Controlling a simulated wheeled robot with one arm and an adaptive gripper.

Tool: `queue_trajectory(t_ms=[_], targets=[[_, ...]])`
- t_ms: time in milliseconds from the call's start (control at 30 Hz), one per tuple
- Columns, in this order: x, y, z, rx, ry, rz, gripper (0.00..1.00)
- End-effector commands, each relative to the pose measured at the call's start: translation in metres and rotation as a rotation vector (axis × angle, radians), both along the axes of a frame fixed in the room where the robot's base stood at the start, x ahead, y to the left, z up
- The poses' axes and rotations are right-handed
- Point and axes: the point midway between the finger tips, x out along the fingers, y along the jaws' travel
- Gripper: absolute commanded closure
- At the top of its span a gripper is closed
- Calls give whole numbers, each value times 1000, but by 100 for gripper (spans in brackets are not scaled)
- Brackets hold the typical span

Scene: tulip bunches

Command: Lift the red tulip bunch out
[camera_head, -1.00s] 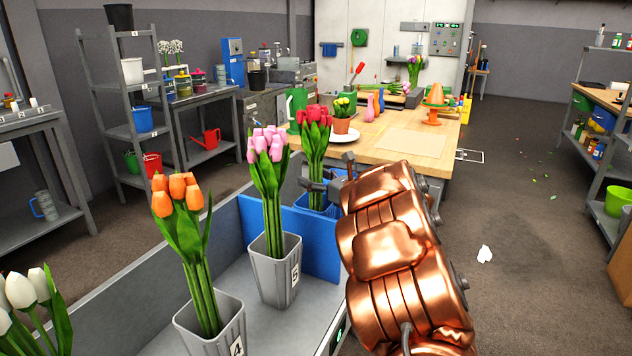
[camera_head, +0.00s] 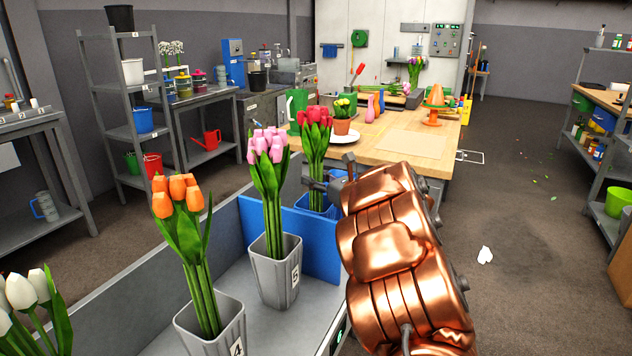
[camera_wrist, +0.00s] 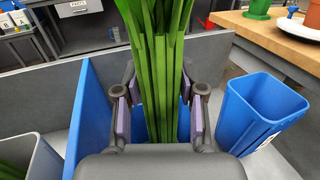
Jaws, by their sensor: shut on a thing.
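The red tulip bunch (camera_head: 315,128) stands upright in a blue pot (camera_head: 322,203) at the far end of the grey trough in the head view. My gripper (camera_head: 332,186) is at its stems, below the leaves. In the wrist view, the green stems (camera_wrist: 156,70) run upright between the two purple-padded fingers of my gripper (camera_wrist: 158,112), which is shut on them. Blue shows behind the stems there. The stem bottoms are hidden behind my gripper's body.
A blue divider (camera_head: 292,240) separates the red bunch from the pink tulips (camera_head: 268,165) in a grey pot. Orange tulips (camera_head: 178,205) and white tulips (camera_head: 28,295) stand nearer. An empty-looking blue pot (camera_wrist: 262,108) is right of my gripper. A wooden table (camera_head: 405,143) lies beyond.

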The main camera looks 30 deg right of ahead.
Motion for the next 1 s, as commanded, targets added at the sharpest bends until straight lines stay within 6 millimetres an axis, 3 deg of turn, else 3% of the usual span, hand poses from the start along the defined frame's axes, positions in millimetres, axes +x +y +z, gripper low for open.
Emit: queue_trajectory(t_ms=[167,600,800,1000], targets=[[0,0,11,-3,-2,0,100],[0,0,85,-4,-5,1,100],[0,0,100,-1,-2,1,100],[0,0,101,0,-1,1,100]])
